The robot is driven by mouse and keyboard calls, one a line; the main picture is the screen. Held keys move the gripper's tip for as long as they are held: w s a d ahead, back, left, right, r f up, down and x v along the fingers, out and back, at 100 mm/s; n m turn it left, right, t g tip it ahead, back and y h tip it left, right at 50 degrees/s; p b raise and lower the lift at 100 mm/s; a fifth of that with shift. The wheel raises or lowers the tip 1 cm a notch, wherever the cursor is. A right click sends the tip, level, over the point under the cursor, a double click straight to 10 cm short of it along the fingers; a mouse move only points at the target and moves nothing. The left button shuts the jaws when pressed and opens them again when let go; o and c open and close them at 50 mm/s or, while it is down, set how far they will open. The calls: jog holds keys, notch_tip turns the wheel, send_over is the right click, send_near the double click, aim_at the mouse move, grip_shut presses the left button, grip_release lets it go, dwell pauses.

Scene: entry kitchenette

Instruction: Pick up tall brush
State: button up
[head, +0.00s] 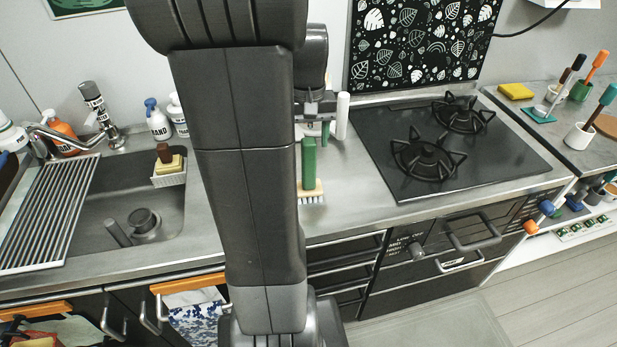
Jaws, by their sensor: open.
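A brush with an upright green handle (309,158), a pale wooden block (313,190) and white bristles stands on the steel counter between the sink and the stove. My arm hides its left side. My gripper (322,128) is above and behind the handle in the head view. It is open, with one pale finger showing at its right and the other mostly hidden by my arm. I see nothing held. A small green piece shows between the fingers; I cannot tell what it belongs to.
The black stove (450,150) with two burner grates is to the right. The sink (130,205) with a drying rack (45,215) is to the left. Bottles stand behind the sink. Free counter lies between brush and stove. Pots with utensils (581,134) stand far right.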

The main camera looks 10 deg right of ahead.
aim_at(309, 152)
notch_tip(309, 152, down, 5)
jog(key=shift+w+d+r, duration=0.1)
jog(key=shift+r, duration=0.05)
jog(key=shift+c, duration=0.3)
grip_shut()
